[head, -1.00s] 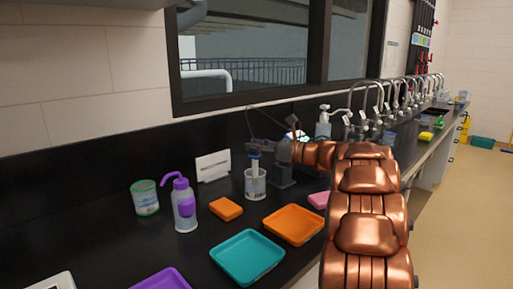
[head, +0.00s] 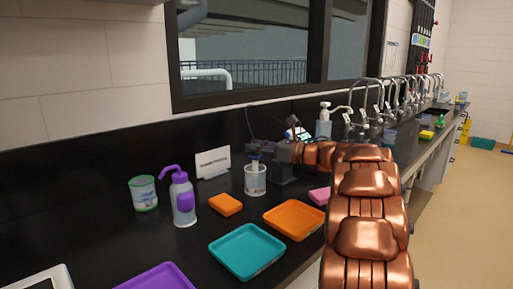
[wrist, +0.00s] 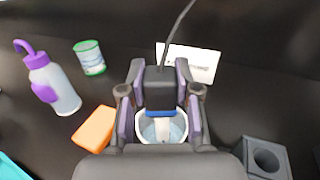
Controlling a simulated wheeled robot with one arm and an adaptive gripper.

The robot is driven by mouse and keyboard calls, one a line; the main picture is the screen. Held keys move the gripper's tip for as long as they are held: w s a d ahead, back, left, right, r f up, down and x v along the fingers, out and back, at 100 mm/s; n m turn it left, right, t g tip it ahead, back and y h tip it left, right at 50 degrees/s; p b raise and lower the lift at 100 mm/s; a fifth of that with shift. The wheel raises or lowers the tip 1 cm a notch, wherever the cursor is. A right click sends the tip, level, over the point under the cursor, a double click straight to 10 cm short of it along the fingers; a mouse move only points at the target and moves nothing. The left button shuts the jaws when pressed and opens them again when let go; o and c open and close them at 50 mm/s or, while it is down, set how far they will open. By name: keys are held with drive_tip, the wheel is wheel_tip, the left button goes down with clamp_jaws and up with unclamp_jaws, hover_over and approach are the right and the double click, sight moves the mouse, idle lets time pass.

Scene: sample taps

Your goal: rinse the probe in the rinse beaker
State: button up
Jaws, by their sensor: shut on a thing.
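My gripper (wrist: 160,100) is shut on the probe (wrist: 161,88), which has a dark head, a blue band and a pale shaft. A cable runs up from its head. The probe is upright, with its shaft inside the rinse beaker (head: 255,184), a clear beaker with a printed label. The beaker also shows in the wrist view (wrist: 177,131), under the fingers. In the head view my gripper (head: 262,152) is just above the beaker's rim. The lower tip and whether it touches the beaker are hard to tell.
A dark holder with a round hole (wrist: 266,160) stands right of the beaker, empty. A white sign (head: 213,163) is behind. An orange sponge (head: 226,205), purple-topped wash bottle (head: 184,203) and green-rimmed jar (head: 144,194) are left. Orange (head: 294,219) and teal (head: 247,251) trays lie in front.

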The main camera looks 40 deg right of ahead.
drive_tip(key=shift+w+b, duration=0.4)
drive_tip(key=shift+b, duration=0.3)
drive_tip(key=shift+s+a+b, duration=0.4)
drive_tip(key=shift+s+b, duration=0.05)
drive_tip(key=shift+b, duration=0.6)
drive_tip(key=shift+s+d+b, duration=0.35)
drive_tip(key=shift+d+b, duration=0.1)
drive_tip(key=shift+b, duration=0.15)
drive_tip(key=shift+w+b, duration=0.4)
drive_tip(key=shift+b, duration=0.15)
idle(0.8)
drive_tip(key=shift+r+p, duration=1.4)
drive_tip(key=shift+r, duration=3.4)
